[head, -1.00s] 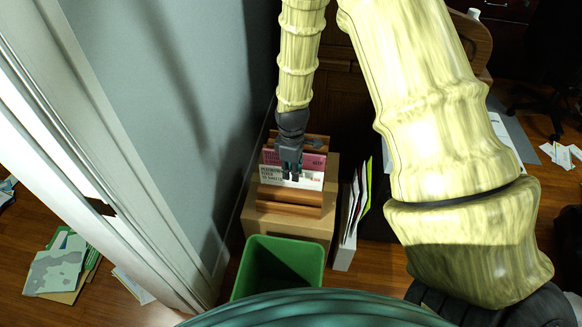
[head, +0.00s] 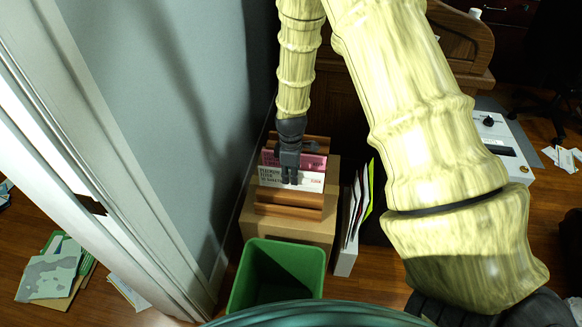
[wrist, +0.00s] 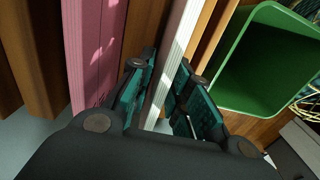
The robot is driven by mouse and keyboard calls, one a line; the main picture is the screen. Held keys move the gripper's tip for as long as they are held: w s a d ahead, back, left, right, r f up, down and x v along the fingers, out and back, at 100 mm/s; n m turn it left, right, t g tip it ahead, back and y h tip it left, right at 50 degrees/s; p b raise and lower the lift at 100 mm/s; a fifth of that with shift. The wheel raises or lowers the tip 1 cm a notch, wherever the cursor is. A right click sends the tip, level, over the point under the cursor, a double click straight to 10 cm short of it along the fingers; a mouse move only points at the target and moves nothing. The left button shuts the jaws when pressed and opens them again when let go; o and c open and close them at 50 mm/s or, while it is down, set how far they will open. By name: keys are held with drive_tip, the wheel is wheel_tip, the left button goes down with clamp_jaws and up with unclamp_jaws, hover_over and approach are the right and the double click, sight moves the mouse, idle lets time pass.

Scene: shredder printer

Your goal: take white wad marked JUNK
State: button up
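The white wad (head: 308,181) stands upright in a wooden rack (head: 290,209), with black print and a small red word too tiny to read surely. Its edge shows as a pale strip in the wrist view (wrist: 184,35). A pink wad (head: 313,163) stands just behind it in the rack, and also shows at left in the wrist view (wrist: 92,50). My gripper (head: 290,181) reaches down over the white wad's top edge. In the wrist view my gripper (wrist: 167,62) has one finger on each side of the white wad and looks shut on it.
The rack sits on a cardboard box (head: 322,236). An open green bin (head: 292,250) stands in front of it. Upright folders (head: 356,215) stand to the right. The wall (head: 175,110) is close on the left. Papers (head: 52,274) lie on the floor.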

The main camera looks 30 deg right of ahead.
drive_tip(key=shift+f, duration=1.25)
clamp_jaws()
drive_tip(key=shift+r, duration=0.2)
drive_tip(key=shift+r+p, duration=0.85)
wheel_tip(320, 180, up, 11)
drive_tip(key=p, duration=0.8)
drive_tip(key=shift+f+p, duration=0.2)
drive_tip(key=shift+p, duration=0.15)
